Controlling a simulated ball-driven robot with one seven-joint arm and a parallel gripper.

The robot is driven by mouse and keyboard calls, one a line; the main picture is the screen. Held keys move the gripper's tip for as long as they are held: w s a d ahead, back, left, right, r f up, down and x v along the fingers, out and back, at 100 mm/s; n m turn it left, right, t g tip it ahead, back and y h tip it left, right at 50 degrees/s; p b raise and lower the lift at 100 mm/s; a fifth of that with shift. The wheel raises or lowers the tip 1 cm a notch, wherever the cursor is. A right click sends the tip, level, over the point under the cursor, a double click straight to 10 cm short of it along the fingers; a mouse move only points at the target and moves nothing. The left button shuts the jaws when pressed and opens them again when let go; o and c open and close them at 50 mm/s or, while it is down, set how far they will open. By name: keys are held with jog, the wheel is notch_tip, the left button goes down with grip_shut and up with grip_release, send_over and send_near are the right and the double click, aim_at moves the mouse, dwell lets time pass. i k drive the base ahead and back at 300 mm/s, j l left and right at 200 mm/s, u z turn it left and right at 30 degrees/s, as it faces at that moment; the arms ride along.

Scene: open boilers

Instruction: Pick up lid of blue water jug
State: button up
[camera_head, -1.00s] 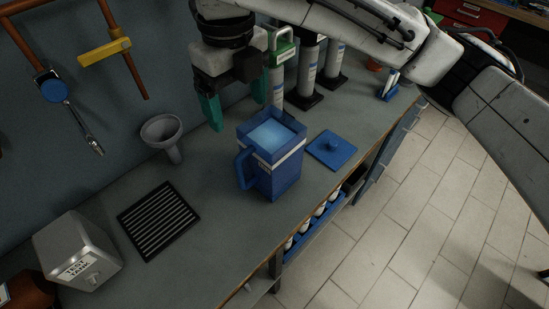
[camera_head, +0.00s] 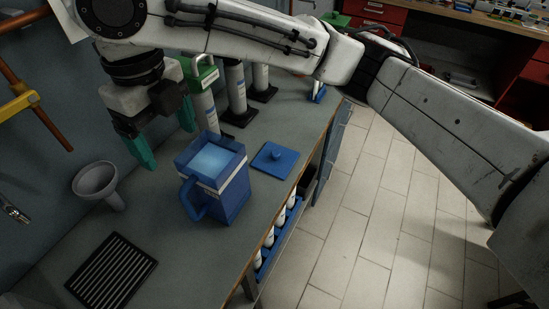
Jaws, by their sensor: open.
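The blue water jug (camera_head: 228,193) stands upright and open on the grey counter, with light blue water showing at its top and its handle toward the left. Its square blue lid (camera_head: 272,160) with a round knob lies flat on the counter, right of the jug and apart from it. My gripper (camera_head: 168,148) has green fingers spread apart and empty. It hangs in the air to the upper left of the jug in the picture, away from the lid.
A grey funnel (camera_head: 97,183) stands left of the jug, and a black drain grate (camera_head: 112,270) lies in front of it. White cylinders on black bases, one with a green handle (camera_head: 200,72), stand behind. Bottles sit in a blue rack (camera_head: 277,237) below the counter edge.

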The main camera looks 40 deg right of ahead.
aim_at(276, 160)
jog(key=j+z, duration=0.4)
jog(key=j, duration=0.2)
jog(key=j+z, duration=0.4)
jog(key=j, duration=0.2)
jog(key=k+j+z, duration=0.1)
jog(key=j+z, duration=0.3)
jog(key=j, duration=0.2)
